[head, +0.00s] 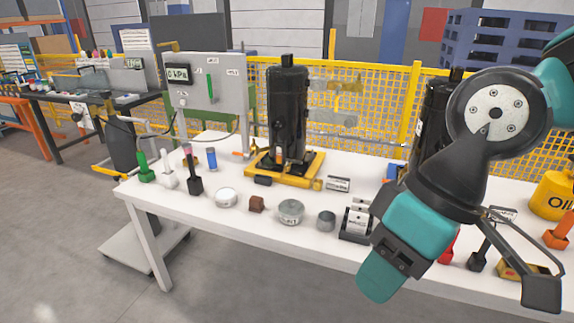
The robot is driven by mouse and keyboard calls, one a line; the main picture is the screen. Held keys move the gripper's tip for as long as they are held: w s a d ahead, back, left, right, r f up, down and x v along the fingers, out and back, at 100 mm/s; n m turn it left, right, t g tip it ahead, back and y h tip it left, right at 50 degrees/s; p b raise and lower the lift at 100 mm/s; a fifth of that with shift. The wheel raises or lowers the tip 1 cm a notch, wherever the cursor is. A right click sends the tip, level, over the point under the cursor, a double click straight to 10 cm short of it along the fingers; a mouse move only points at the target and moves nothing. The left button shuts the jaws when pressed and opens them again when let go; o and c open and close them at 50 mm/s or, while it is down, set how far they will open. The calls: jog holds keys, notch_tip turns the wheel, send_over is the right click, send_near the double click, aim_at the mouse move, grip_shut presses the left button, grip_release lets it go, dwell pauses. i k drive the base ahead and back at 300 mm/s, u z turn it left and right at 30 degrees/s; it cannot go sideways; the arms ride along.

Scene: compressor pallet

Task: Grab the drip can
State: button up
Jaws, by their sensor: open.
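A small grey open-topped can (326,221), which looks like the drip can, stands upright near the front edge of the white table. No label on it can be read. My gripper (458,285) is in the foreground at the right, nearer to me than the table. Its jaws are apart, and I see nothing held between them. The can is to the left of the gripper and apart from it. My arm and gripper cover part of the table's right side.
A black compressor (288,112) on a yellow base stands behind. A yellow oil can (552,196) is far right.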

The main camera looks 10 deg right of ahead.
aim_at(326, 218)
jog(key=k, duration=0.6)
jog(key=u, duration=0.35)
jog(key=i, duration=1.45)
jog(key=z, duration=0.2)
